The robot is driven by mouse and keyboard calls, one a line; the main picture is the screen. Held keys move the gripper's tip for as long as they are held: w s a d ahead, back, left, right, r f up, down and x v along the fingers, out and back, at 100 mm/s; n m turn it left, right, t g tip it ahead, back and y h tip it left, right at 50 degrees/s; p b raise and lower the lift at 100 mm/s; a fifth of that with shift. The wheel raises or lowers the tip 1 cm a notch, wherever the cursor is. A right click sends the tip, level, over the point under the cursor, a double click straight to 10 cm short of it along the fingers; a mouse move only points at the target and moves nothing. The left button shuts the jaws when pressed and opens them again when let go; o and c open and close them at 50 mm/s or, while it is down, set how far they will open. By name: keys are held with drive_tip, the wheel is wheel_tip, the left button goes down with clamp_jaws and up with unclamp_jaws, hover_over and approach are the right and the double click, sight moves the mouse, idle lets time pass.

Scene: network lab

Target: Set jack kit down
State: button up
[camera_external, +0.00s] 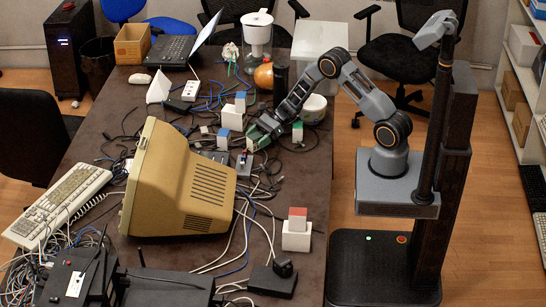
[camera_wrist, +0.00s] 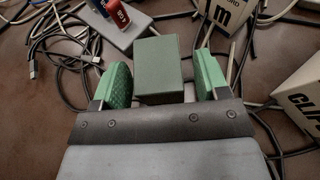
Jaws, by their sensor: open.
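A dark green box (camera_wrist: 158,70), probably the jack kit though no label shows, sits between my gripper's two green fingers in the wrist view. My gripper (camera_wrist: 162,82) is open. A gap shows between the box and the right finger; the left finger is very close to the box, and I cannot tell if they touch. In the external view my gripper (camera_external: 262,134) is low over the dark table (camera_external: 112,110), right behind the beige monitor. The box cannot be told apart from the green fingers there.
The beige monitor (camera_external: 180,185) is close in front of my gripper. A grey plate (camera_wrist: 122,36) with a red item (camera_wrist: 120,12) lies beyond the box. A lettered white box (camera_wrist: 303,88) stands to the right, another (camera_wrist: 228,20) beyond. Loose cables cover much of the table.

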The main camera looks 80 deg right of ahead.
drive_tip(key=v, duration=1)
drive_tip(key=shift+f, duration=0.1)
drive_tip(key=shift+s+r, duration=0.15)
drive_tip(key=shift+r, duration=0.05)
drive_tip(key=s+a+r+n+g+h, duration=0.1)
drive_tip(key=s+a+r+n+g, duration=0.2)
drive_tip(key=a+r+n+g, duration=0.25)
drive_tip(key=s+a+r+n+g+h, duration=0.15)
drive_tip(key=s+a+r+n, duration=0.25)
drive_tip(key=a+n, duration=0.4)
drive_tip(key=s+a+r+n+h, duration=0.2)
drive_tip(key=s+a+n+h, duration=0.1)
drive_tip(key=s+n, duration=0.3)
drive_tip(key=s+a+r+n+t+h, duration=0.1)
drive_tip(key=s+a+r+n+h, duration=0.2)
drive_tip(key=s+n, duration=0.3)
drive_tip(key=shift+r+n+h, duration=0.2)
drive_tip(key=shift+n+h, duration=0.25)
drive_tip(key=shift+n, duration=0.4)
wheel_tip(320, 180, up, 4)
drive_tip(key=p, duration=0.3)
